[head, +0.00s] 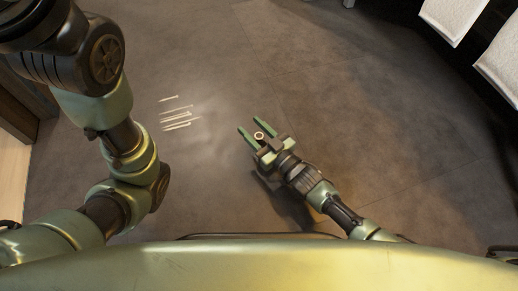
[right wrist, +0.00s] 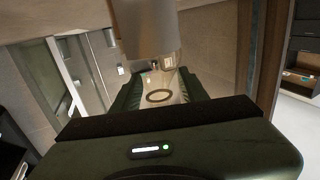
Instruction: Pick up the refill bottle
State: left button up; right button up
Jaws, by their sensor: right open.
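My right gripper (head: 255,128) is open, its two green fingers pointing up and left in the head view.
White towels (head: 456,16) hang at the upper right of the head view. Several thin pale streaks (head: 177,117) lie on the grey floor (head: 330,90), left of the right gripper. A wooden cabinet edge (head: 18,105) stands at the far left. The floor around the gripper looks clear.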

jog(key=shift+r, duration=0.1)
grip_shut()
dwell(1.3)
